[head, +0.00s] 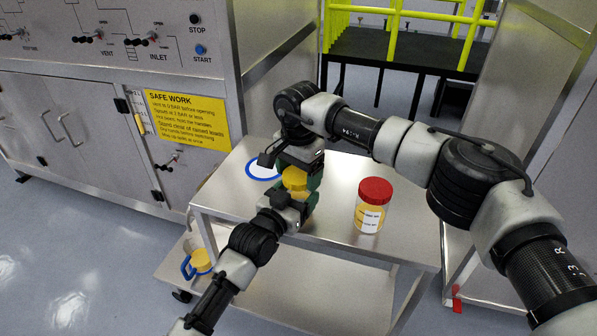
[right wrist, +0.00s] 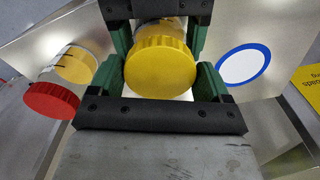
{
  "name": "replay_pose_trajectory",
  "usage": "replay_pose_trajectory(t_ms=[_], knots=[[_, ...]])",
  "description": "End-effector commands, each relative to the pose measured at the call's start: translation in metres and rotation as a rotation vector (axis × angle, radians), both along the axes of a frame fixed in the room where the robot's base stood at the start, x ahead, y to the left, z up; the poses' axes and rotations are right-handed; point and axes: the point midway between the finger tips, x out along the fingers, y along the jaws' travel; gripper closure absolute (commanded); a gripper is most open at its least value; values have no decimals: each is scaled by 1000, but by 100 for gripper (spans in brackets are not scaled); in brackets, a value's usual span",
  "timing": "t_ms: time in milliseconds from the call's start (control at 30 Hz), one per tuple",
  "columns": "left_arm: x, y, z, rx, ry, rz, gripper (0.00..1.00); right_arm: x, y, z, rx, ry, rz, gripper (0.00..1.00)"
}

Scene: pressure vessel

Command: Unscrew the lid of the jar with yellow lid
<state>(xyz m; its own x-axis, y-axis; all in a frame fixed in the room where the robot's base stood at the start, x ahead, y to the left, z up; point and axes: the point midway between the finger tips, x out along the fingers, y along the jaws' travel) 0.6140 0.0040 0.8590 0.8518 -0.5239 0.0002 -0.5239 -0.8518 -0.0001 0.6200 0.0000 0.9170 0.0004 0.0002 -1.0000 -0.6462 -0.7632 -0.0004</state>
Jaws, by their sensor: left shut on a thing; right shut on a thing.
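The jar with the yellow lid stands between my two grippers over the table. Its yellow lid (head: 294,178) shows in the head view and faces the camera in the right wrist view (right wrist: 160,68). My right gripper (head: 312,172) comes from above and behind; in the right wrist view its green fingers (right wrist: 158,80) are shut on the lid's sides. My left gripper (head: 290,200) reaches in from the front and is shut on the jar's body, which is mostly hidden behind lid and fingers. Whether the jar touches the table cannot be told.
A red-lidded jar (head: 373,205) stands upright on the metal table (head: 335,225), right of the grippers; it also shows in the right wrist view (right wrist: 55,98). A blue-rimmed white disc (head: 262,170) lies at the table's left. A yellow-topped, blue-handled item (head: 199,261) sits on the lower shelf.

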Motion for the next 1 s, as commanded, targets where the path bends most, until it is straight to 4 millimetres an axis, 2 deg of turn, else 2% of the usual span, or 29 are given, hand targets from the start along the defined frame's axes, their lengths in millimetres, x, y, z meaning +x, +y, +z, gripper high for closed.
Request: replay_pose_trajectory(t_ms=[633, 1000], knots=[[0, 0, -1, 2, 3, 0, 92, 0, 0, 20, -1, -1, -1, 50], [0, 0, -1, 2, 3, 0, 92, 0, 0, 22, 0, 0, -1, 50]])
